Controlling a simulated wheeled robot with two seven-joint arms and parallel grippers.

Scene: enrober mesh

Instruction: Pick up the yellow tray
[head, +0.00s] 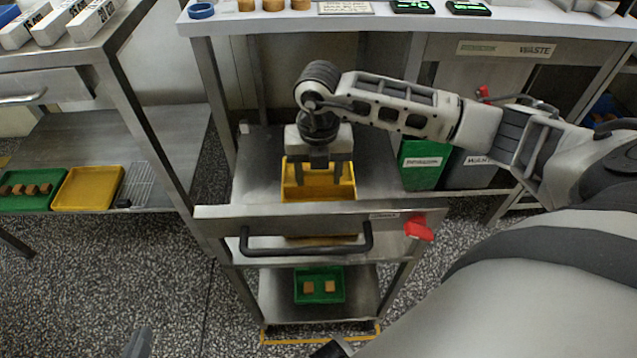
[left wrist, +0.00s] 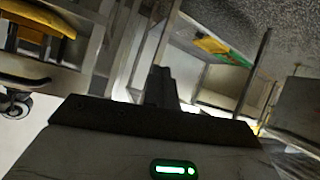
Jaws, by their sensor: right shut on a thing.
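A yellow tray (head: 290,194) with raised walls is at the middle of the head view, over the steel top of a cart. My right gripper (head: 325,178) points down at it from above, and its fingers are shut on the tray. The fingers hide part of the tray's inside, and I cannot tell whether its bottom touches the cart top. A second, flatter yellow tray (head: 88,188) lies on the left shelf. My left gripper (left wrist: 163,88) shows in the left wrist view with its dark fingers together at the centre and nothing between them.
The cart (head: 250,180) has a drawer handle (head: 305,245) and a red part (head: 418,229) at its front. A green tray (head: 320,285) with brown blocks is on its lower shelf. Green (head: 425,162) and grey bins stand right, under the white table (head: 400,22).

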